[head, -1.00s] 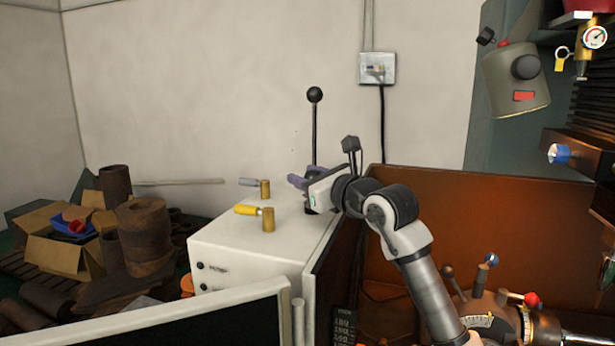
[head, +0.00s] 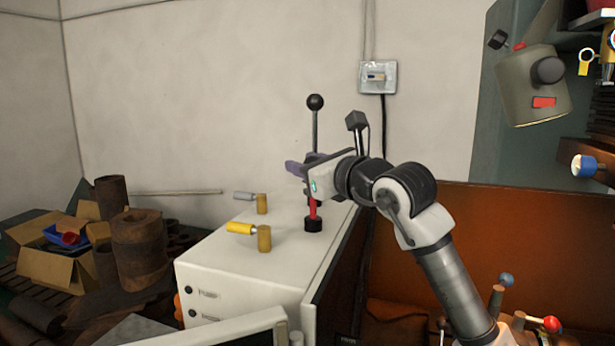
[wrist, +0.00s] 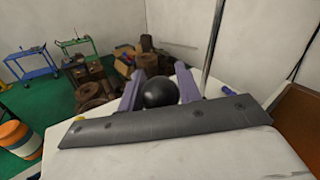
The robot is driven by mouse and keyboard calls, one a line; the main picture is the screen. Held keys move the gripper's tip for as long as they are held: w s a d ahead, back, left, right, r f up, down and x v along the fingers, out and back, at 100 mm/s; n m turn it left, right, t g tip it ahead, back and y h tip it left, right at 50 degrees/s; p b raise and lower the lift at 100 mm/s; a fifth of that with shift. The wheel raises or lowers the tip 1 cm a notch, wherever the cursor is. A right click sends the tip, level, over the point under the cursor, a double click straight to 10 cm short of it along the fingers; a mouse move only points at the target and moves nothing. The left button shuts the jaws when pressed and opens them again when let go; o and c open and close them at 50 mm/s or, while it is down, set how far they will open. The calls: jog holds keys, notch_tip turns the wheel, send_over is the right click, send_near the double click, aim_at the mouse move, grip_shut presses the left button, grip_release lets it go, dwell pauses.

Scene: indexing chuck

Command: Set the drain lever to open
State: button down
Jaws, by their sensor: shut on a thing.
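My gripper (head: 300,168) is above the top of a white cabinet (head: 255,275) in the head view. Its purple fingers stand on both sides of a black ball knob (wrist: 160,92) in the wrist view and are shut on it. Below the gripper in the head view, a short lever with a red shaft (head: 313,209) rises about upright from a black base. The gripper hides its upper end. No label showing tells which lever is the drain lever, and no open mark is readable.
A tall lever with a black ball (head: 315,102) stands behind my gripper; its metal rod (wrist: 213,45) passes close to the right finger. A yellow-handled valve (head: 263,237) and a grey-handled valve (head: 262,203) stand left on the cabinet. An orange-brown panel (head: 480,230) is at right.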

jog(key=shift+d+r, duration=0.1)
jog(key=shift+r, duration=0.3)
jog(key=c, duration=1.1)
grip_release()
jog(key=shift+o, duration=0.5)
jog(key=shift+f, duration=0.15)
jog(key=b+v, duration=0.5)
jog(key=v, duration=0.8)
jog(key=shift+s+d, duration=0.2)
jog(key=shift+s, duration=0.1)
